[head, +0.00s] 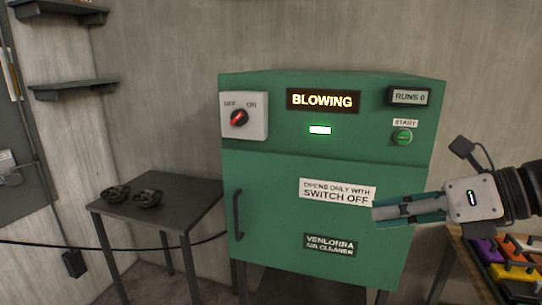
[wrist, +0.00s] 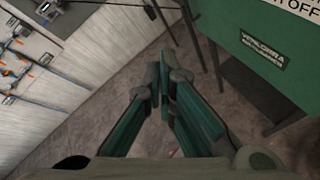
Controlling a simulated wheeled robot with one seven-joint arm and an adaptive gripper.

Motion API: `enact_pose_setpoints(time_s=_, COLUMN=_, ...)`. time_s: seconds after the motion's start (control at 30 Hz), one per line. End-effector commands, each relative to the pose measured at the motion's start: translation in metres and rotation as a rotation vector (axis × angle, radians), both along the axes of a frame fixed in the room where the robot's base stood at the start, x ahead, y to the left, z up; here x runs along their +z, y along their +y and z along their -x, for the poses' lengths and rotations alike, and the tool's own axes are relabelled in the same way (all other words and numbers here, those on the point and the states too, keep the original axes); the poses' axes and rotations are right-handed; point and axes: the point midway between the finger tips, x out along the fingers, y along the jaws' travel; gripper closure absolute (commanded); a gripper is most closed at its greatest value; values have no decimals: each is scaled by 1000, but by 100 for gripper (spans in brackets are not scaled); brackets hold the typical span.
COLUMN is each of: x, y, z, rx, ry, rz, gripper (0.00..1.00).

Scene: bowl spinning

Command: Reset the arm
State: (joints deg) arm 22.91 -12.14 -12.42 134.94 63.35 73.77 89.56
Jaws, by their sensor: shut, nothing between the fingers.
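My gripper (head: 377,214) is in front of the right part of the green air cleaner cabinet (head: 270,195), pointing left. Its fingers are shut with nothing between them. In the wrist view the closed fingers (wrist: 165,75) show above the floor, with the green cabinet (wrist: 240,30) at the right. I cannot tell how far the gripper is from the cabinet door. The arm reaches in from the right edge of the head view.
The cabinet's display (head: 323,101) reads BLOWING. Its red knob (head: 239,118) lies between OFF and ON markings; a green START button (head: 402,137) is at right. Dark bowl-like things (head: 148,198) sit on a side table (head: 180,190). Coloured items (head: 515,270) lie lower right.

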Motion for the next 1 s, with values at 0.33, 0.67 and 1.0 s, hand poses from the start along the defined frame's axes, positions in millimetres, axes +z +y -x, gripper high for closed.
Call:
enact_pose_setpoints(time_s=0.33, x=-52, y=32, z=94, rx=999, ry=-589, rz=935, gripper=100)
enact_pose_setpoints(time_s=0.67, x=-55, y=0, z=120, rx=1933, ry=-1038, rz=1547, gripper=100)
enact_pose_setpoints(time_s=1.0, x=-50, y=-8, z=120, rx=2149, ry=-1105, rz=1652, gripper=100)
